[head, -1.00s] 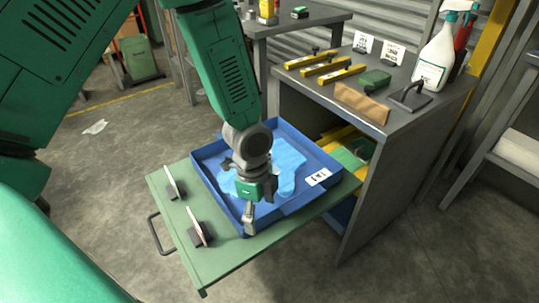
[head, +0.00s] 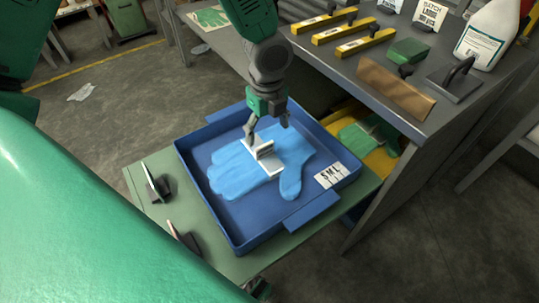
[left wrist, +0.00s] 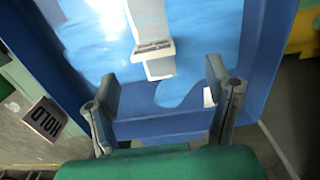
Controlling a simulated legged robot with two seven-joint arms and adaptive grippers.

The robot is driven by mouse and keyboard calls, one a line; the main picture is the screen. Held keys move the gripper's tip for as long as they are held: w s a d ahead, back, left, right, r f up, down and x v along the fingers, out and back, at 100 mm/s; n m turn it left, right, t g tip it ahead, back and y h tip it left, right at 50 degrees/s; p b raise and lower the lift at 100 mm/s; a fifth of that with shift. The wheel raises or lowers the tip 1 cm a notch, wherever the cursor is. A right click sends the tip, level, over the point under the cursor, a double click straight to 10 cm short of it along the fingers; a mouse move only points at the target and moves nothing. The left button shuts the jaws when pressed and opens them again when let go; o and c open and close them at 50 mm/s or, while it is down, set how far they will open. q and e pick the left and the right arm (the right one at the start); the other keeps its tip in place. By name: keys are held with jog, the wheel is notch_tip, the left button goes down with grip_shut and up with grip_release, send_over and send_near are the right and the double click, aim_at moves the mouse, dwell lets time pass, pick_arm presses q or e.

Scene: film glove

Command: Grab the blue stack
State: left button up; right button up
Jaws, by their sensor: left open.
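The blue stack (head: 235,172), glove-shaped film, lies flat in a blue tray (head: 245,232). A white band with a raised grip (head: 265,155) crosses its middle. In the left wrist view, the blue film (left wrist: 95,40) and the white grip (left wrist: 155,50) show beyond my fingers. My left gripper (head: 268,128) points down over the stack, open and empty, with its fingers near the white grip; contact is not clear. In the left wrist view my left gripper (left wrist: 163,90) has its fingers spread wide. My right gripper is not seen.
The tray rests on a green pull-out shelf (head: 145,205) with small card holders (head: 157,183). An S M L card (head: 333,175) is at the tray's right.

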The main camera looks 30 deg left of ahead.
aim_at(262, 150)
pick_arm(q)
jog(key=shift+f, duration=0.9)
jog(key=shift+a+f+b, duration=0.4)
jog(key=shift+a+f, duration=0.4)
jog(key=f, duration=0.1)
jog(key=f+b, duration=0.1)
jog(key=f, duration=0.1)
jog(key=d+f+b, duration=0.1)
jog(key=shift+s+f, duration=0.2)
jog(key=shift+s, duration=0.05)
jog(key=shift+d+r, duration=0.1)
jog(key=shift+d, duration=0.05)
jog(key=shift+a, duration=0.4)
jog(key=c, duration=1.3)
jog(key=shift+a, duration=0.1)
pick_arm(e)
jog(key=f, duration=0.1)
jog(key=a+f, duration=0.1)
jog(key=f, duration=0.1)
